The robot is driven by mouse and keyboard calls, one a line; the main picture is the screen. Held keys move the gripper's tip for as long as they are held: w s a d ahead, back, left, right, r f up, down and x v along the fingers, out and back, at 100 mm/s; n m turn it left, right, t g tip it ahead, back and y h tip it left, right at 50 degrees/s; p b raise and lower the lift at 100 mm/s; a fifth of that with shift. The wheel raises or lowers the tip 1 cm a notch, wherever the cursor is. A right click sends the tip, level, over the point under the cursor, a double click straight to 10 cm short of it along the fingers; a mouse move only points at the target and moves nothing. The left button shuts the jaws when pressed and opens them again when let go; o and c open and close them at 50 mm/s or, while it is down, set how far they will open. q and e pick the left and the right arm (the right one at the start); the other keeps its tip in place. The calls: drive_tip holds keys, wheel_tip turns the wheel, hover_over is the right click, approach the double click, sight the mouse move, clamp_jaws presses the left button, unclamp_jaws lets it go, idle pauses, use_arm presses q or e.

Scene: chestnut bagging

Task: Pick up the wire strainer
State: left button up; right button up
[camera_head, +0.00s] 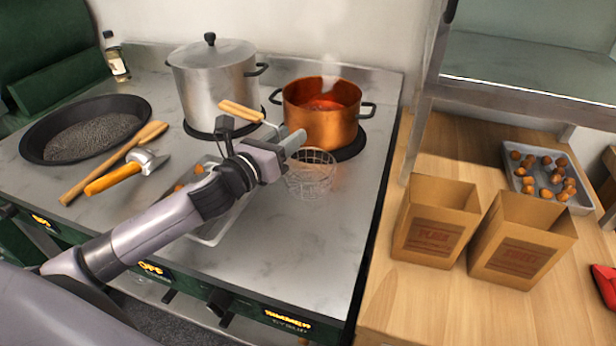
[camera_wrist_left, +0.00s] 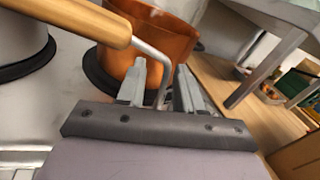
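The wire strainer shows in the head view as a wire basket (camera_head: 311,176) standing on the steel stove top in front of the copper pot, with a wooden handle (camera_head: 241,111) above my gripper. In the left wrist view, the wooden handle (camera_wrist_left: 75,20) crosses the upper left, and a bent metal rod runs from it down between my fingers. My left gripper (camera_head: 295,141) is at the rod, beside the basket. In the wrist view, its fingers (camera_wrist_left: 162,88) are apart on either side of the rod, with gaps showing. My right gripper is not in view.
A steaming copper pot (camera_head: 318,124) and a lidded steel pot (camera_head: 210,88) stand behind the gripper. A dark pan (camera_head: 45,132), a wooden utensil and an orange-handled tool lie left. A tray is partly under my arm. Two cardboard boxes (camera_head: 434,225) and a chestnut tray (camera_head: 581,206) are right.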

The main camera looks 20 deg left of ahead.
use_arm(q)
clamp_jaws()
idle(1.3)
